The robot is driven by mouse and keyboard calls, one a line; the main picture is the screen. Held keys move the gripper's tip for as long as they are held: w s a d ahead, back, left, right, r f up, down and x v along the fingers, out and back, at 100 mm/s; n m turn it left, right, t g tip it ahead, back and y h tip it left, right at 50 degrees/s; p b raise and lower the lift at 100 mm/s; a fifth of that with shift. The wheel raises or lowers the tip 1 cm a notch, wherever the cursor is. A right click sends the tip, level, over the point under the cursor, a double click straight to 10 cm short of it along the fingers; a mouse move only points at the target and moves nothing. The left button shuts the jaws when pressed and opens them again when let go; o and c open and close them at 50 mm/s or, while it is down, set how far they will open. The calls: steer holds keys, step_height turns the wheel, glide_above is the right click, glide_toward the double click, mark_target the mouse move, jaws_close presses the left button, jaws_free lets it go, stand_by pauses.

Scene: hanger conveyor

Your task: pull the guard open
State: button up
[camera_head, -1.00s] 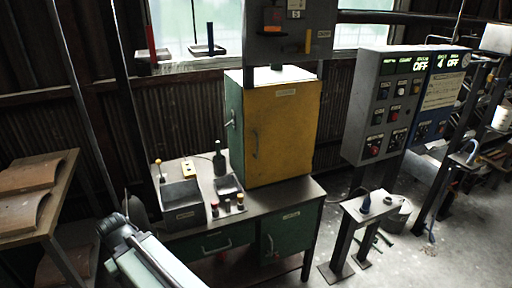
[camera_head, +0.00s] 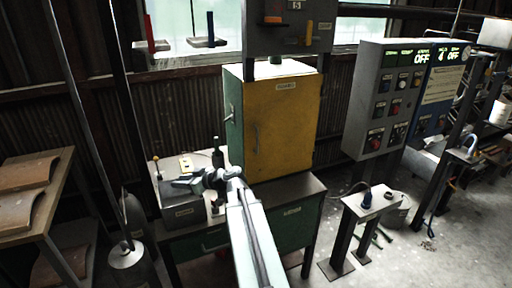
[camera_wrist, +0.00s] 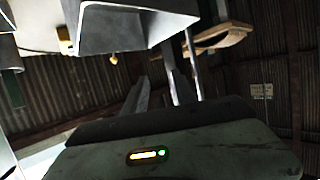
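My gripper (camera_head: 188,184) is left of the cabinet, above the bench and over the grey bin, apart from the handle. My forearm runs up from the bottom of the head view. The handle is not visible there.
A control panel (camera_head: 385,100) and small stand (camera_head: 368,202) are right.

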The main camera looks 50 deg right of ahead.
steer(key=s+d+r+m+t+h, duration=0.2)
steer(key=s+d, duration=0.2)
steer(key=d, duration=0.6)
steer(key=s+d+r+m+t+h, duration=0.2)
steer(key=s+d, duration=0.1)
steer(key=d, duration=0.7)
steer(key=m+h+b, duration=0.1)
steer(key=m+h, duration=0.1)
steer(key=h, duration=0.2)
glide_toward(257, 151)
step_height(257, 151, up, 3)
steer(key=w+d, duration=0.1)
steer(key=w, duration=0.1)
steer(key=shift+t, duration=0.3)
steer(key=w, duration=0.2)
steer(key=w+d, duration=0.1)
steer(key=w, duration=0.5)
steer(key=shift+w+d+r, duration=0.15)
jaws_close()
